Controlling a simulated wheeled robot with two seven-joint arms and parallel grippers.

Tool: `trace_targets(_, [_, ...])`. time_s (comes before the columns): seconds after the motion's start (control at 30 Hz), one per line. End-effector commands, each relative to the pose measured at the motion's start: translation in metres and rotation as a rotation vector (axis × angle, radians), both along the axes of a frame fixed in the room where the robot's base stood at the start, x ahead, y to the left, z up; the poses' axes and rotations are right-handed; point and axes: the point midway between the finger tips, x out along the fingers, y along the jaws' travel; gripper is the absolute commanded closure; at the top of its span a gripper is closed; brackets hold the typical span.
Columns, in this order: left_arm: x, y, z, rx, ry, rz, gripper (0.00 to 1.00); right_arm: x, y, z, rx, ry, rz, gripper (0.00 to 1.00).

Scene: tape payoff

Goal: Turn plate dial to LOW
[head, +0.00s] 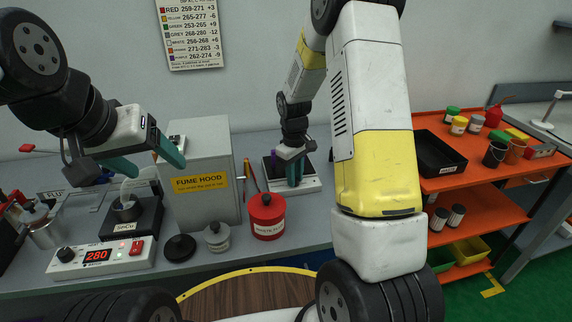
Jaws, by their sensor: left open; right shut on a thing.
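A white plate unit (310,186) with a black top stands at the back of the bench. My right gripper (294,184) points down at its front panel, its teal fingers close together. It is shut on what appears to be the plate dial, which the fingers hide; its setting cannot be read. My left gripper (148,168) is open, its teal fingers apart and empty, above the bench left of the fume hood.
The grey fume hood (200,200) stands between my grippers. A red canister (266,222), grey jar (216,240) and black lid (180,248) are in front. A controller (115,268) reading 280 sits beside the SnCu pot (125,212). An orange cart (462,180) is at right.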

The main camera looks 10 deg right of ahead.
Motion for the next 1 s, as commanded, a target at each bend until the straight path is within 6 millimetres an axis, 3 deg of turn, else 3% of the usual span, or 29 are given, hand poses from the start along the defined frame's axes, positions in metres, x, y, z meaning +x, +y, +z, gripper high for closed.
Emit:
trace_targets(0.37, [0.0000, 0.0000, 0.0000, 0.000, 0.000, 0.000, 0.29, 0.0007, 0.0003, 0.0005, 0.000, -0.001, -0.202, 1.00])
trace_targets(1.0, [0.0000, 0.0000, 0.0000, 0.000, 0.000, 0.000, 0.29, 0.0019, 0.0001, 0.0007, -0.001, -0.002, -0.807, 1.00])
